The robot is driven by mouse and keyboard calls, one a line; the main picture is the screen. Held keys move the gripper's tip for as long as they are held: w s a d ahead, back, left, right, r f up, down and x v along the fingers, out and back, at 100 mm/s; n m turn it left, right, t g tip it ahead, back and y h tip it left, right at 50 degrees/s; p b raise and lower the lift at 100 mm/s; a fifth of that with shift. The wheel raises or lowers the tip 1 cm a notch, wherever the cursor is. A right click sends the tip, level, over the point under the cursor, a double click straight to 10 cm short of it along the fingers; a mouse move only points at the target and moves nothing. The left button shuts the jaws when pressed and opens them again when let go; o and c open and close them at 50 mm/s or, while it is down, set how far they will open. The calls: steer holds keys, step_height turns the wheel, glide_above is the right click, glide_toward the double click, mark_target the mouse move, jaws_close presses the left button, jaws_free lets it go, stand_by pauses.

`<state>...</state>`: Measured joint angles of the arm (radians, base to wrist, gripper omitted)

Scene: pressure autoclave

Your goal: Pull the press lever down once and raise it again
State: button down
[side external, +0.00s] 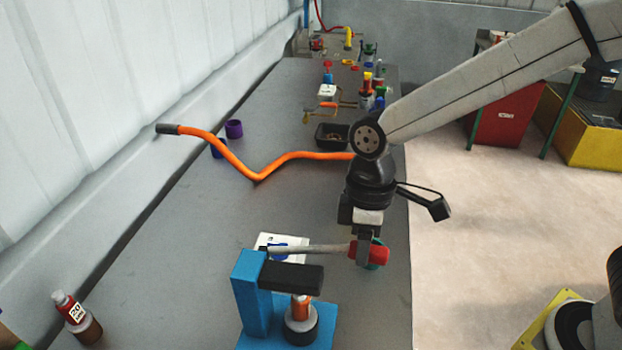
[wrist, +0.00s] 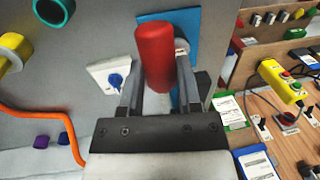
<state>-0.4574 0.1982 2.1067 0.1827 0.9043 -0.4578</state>
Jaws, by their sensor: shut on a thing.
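The press stands on the bench at the lower middle of the side view, with a blue column (side external: 250,292), a black top arm (side external: 291,277) and an orange-and-silver ram (side external: 300,308) under it. Its grey lever (side external: 310,249) runs out to the right, roughly level, and ends in a red handle (side external: 376,254). My gripper (side external: 364,256) is shut on the red handle from above. In the wrist view the red handle (wrist: 155,58) stands between my two fingers (wrist: 157,85), with part of the blue press (wrist: 181,22) behind it.
A white plate with a blue knob (wrist: 108,76) lies close to the lever. An orange hose (side external: 258,176) crosses the bench behind my gripper. A black tray (side external: 332,142) and several small parts stand farther back.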

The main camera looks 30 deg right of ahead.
mark_target(324, 246)
steer(key=shift+a+r, duration=0.15)
steer(key=shift+r, duration=0.15)
steer(key=shift+w+a+r+g+h, duration=0.25)
steer(key=shift+r+g+h, duration=0.15)
steer(key=shift+r, duration=0.3)
steer(key=shift+w+a+r+g+h, duration=0.2)
steer(key=shift+r+g+h, duration=0.2)
steer(key=shift+r, duration=0.3)
steer(key=shift+w+a+r+g+h, duration=0.25)
steer(key=shift+r+g+h, duration=0.05)
steer(key=shift+r, duration=0.25)
steer(key=shift+w+a+r+g+h, duration=0.2)
steer(key=shift+a+r+g+h, duration=0.1)
steer(key=shift+r, duration=0.2)
steer(key=shift+w+a+r+m+g+h, duration=0.1)
steer(key=shift+w+a+r+g+h, duration=0.3)
steer(key=shift+r, duration=0.2)
steer(key=shift+w+a+r+m+g+h, duration=0.1)
steer(key=shift+w+a+r+g+h, duration=0.3)
steer(key=shift+r, duration=0.2)
steer(key=shift+w+a+r+m+g+h, duration=0.1)
steer(key=shift+w+a+r+g+h, duration=0.2)
steer(key=shift+w+a+r+g, duration=0.25)
steer(key=shift+s+d+r, duration=0.1)
steer(key=shift+d, duration=0.05)
steer(key=shift+c, duration=1.4)
jaws_free()
steer(key=shift+d+t, duration=0.2)
steer(key=shift+t, duration=0.05)
